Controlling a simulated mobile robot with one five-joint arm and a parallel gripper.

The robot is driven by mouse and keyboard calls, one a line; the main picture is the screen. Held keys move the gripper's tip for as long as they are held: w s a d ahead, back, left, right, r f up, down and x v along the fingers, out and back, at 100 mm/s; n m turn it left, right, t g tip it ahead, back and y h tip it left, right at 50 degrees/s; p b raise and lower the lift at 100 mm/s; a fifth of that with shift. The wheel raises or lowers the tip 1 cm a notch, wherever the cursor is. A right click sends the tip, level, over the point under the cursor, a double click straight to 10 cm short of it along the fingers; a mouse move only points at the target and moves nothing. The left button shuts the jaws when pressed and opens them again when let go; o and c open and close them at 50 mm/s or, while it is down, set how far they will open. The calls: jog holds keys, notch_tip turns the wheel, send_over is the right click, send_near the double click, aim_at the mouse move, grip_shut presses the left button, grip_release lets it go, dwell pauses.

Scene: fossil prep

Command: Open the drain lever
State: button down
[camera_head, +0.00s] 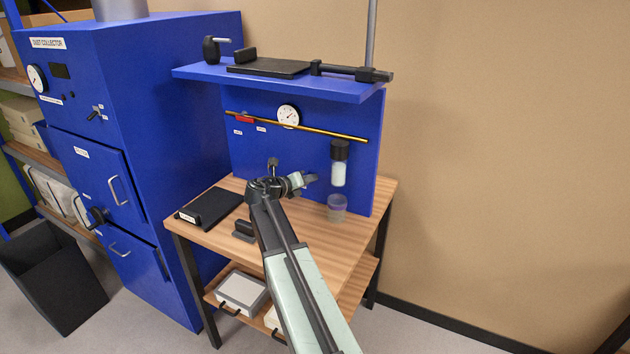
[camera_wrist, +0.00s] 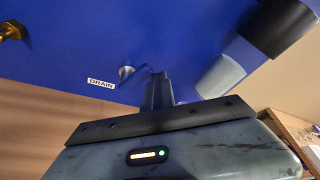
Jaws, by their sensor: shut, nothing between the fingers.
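The drain lever (camera_wrist: 127,71) is a small grey metal fitting on the blue panel in the wrist view. It sits just right of a white "DRAIN" label (camera_wrist: 101,83). A thin arm of it runs right toward my fingers, and its far end is hard to make out. My gripper (camera_wrist: 160,78) is shut and empty, its fingertips close to that arm; I cannot tell whether they touch it. In the head view my gripper (camera_head: 312,179) is in front of the panel, left of the clear filter bowl, and I cannot make out the lever there.
A clear filter bowl with a black top (camera_head: 339,164) hangs above a clear cup (camera_head: 337,207) on the wooden bench (camera_head: 290,240). A brass pipe (camera_head: 320,131) with a red lever (camera_head: 245,118) crosses the panel above. A black tray (camera_head: 209,208) lies at bench left.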

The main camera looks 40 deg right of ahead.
jog(key=shift+w+a+r+p, duration=0.15)
jog(key=shift+w+a+r, duration=0.15)
jog(key=shift+w, duration=0.2)
jog(key=shift+w+a+r+p, duration=0.15)
jog(key=shift+w+a, duration=0.2)
jog(key=shift+w, duration=0.1)
jog(key=shift+w+a+r, duration=0.1)
jog(key=shift+w, duration=0.1)
jog(key=s+d, duration=0.2)
jog(key=s, duration=0.3)
jog(key=a, duration=1)
jog(key=shift+s, duration=0.2)
